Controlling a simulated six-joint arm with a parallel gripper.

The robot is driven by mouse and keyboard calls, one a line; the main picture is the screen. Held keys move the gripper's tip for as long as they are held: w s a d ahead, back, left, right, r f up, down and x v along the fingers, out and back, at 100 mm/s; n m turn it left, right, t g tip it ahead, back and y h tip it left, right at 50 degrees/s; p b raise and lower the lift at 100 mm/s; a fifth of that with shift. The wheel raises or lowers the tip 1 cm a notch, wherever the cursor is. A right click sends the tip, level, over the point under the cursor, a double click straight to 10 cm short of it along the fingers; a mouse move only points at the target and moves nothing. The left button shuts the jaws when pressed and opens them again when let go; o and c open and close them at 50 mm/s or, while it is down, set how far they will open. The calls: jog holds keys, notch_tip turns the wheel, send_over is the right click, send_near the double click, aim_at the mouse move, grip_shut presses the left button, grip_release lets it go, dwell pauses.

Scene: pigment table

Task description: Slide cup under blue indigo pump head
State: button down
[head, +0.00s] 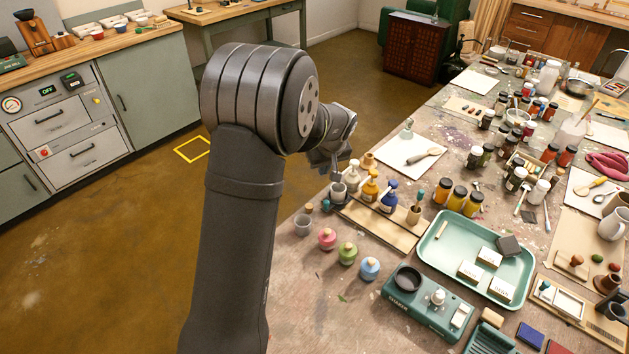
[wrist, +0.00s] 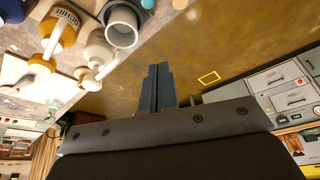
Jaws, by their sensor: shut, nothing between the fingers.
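The grey cup (head: 338,194) stands at the left end of the wooden pump board, beside the white pump bottle (head: 353,177). In the wrist view the grey cup (wrist: 122,24) shows its open mouth at the top. The ochre pump bottle (head: 370,190) stands right of the white one. The blue indigo pump bottle (head: 388,198) is the rightmost of the three, so the cup is not under its head. My gripper (wrist: 158,70) is shut and empty, apart from the cup in the wrist view. In the head view its fingertips are hard to make out near the cup.
A green tray (head: 436,251) lies farther right. The table's left edge is close.

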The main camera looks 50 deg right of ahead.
jog(key=x, duration=1)
jog(key=shift+f, duration=0.15)
jog(key=s, duration=0.1)
jog(key=s+a, duration=0.1)
jog(key=shift+s+a, duration=0.15)
jog(key=shift+s, duration=0.2)
jog(key=shift+s+a, duration=0.1)
jog(key=shift+s, duration=0.1)
jog(key=shift+s+a, duration=0.15)
jog(key=shift+s, duration=0.15)
